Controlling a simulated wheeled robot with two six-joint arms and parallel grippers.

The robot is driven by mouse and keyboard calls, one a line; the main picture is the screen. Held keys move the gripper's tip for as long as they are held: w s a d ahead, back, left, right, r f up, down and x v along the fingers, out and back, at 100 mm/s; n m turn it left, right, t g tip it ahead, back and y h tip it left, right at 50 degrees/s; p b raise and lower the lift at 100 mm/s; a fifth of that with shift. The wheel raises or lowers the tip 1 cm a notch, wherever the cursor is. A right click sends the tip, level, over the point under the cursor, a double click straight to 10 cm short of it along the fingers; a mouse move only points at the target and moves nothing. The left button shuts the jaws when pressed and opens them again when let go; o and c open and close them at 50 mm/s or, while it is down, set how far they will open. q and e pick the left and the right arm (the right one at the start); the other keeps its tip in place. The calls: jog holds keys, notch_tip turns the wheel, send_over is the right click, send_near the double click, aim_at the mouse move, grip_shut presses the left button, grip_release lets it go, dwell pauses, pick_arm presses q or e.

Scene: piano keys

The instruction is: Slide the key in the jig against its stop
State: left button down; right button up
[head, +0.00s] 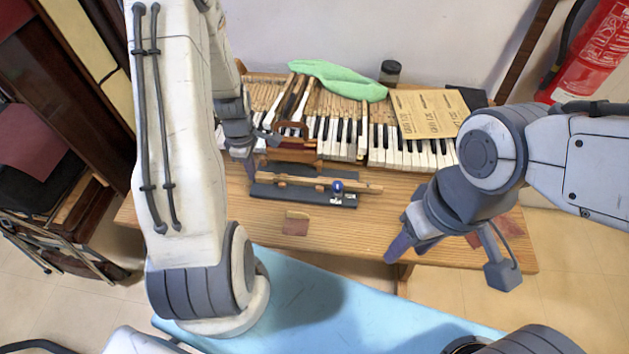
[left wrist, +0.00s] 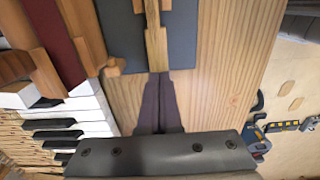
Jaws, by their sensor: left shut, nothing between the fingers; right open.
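The jig is a dark flat board (head: 305,194) on the wooden bench, with a long pale wooden key (head: 361,187) lying along it. A blue round part (head: 337,186) sits at the key, right of its middle. My left gripper (head: 251,180) is shut and empty at the key's left end. In the left wrist view its fingertips (left wrist: 159,76) are in line with the end of the key (left wrist: 156,45), at the edge of the jig board (left wrist: 182,40); I cannot tell whether they touch. The stop cannot be made out. My right gripper (head: 401,246) is open and empty, right of the jig.
Behind the jig stand a reddish-brown wooden piece (head: 290,152) and the piano keys (head: 345,140). A green cloth (head: 335,80), sandpaper sheets (head: 428,112) and a jar (head: 390,72) lie further back.

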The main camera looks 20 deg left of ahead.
pick_arm(q)
jog(key=shift+w+d, duration=0.15)
jog(key=shift+d, duration=0.55)
dwell(0.8)
jog(key=shift+a, duration=0.15)
jog(key=shift+a+p, duration=0.3)
jog(key=shift+a, duration=0.15)
notch_tip(320, 180, up, 7)
jog(key=p, duration=0.6)
dwell(0.4)
